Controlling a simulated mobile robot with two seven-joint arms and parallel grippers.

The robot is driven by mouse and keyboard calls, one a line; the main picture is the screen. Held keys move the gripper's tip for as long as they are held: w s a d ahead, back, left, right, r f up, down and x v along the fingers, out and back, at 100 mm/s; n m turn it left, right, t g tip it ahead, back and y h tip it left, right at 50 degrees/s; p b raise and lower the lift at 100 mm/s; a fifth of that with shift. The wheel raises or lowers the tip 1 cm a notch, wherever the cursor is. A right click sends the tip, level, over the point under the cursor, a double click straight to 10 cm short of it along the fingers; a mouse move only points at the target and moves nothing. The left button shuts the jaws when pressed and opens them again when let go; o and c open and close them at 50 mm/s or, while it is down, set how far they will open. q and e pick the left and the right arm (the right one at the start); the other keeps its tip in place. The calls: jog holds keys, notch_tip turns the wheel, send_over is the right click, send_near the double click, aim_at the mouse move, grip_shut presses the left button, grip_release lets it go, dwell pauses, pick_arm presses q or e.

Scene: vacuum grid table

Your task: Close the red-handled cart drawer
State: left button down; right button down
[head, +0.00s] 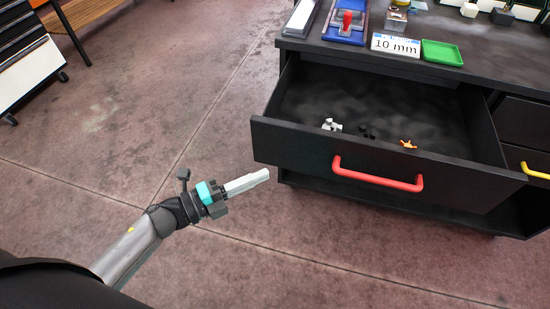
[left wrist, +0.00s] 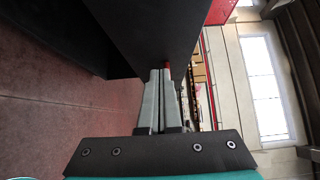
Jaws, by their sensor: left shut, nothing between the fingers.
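The black cart drawer (head: 300,150) with the red handle (head: 378,175) stands pulled out of the black cart, open toward me. A small white part, some black bits and an orange piece lie inside it. My left gripper (head: 262,176) is shut and empty, to the left of the handle and near the drawer front's lower left corner. In the left wrist view the shut fingers (left wrist: 161,75) point at the dark drawer front (left wrist: 150,30), with a sliver of red at their tips. I cannot tell whether they touch it. My right gripper is not in view.
The cart top (head: 340,52) holds a blue tray with a red knob, a "10 mm" sign (head: 395,44) and a green tray (head: 441,52). A second drawer with a yellow handle (head: 535,171) is at the right. Open floor (head: 130,110) lies left of the cart.

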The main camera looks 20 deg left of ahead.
aim_at(292, 151)
pick_arm(q)
jog(key=shift+w+d+b, duration=0.25)
jog(key=shift+w+d, duration=0.15)
jog(key=shift+w, duration=0.7)
jog(key=shift+w+d+b, duration=0.2)
jog(key=shift+w+d, duration=0.15)
jog(key=shift+w, duration=0.75)
jog(key=shift+w+d+b, duration=0.25)
jog(key=shift+w+d, duration=0.15)
jog(key=shift+w, duration=0.7)
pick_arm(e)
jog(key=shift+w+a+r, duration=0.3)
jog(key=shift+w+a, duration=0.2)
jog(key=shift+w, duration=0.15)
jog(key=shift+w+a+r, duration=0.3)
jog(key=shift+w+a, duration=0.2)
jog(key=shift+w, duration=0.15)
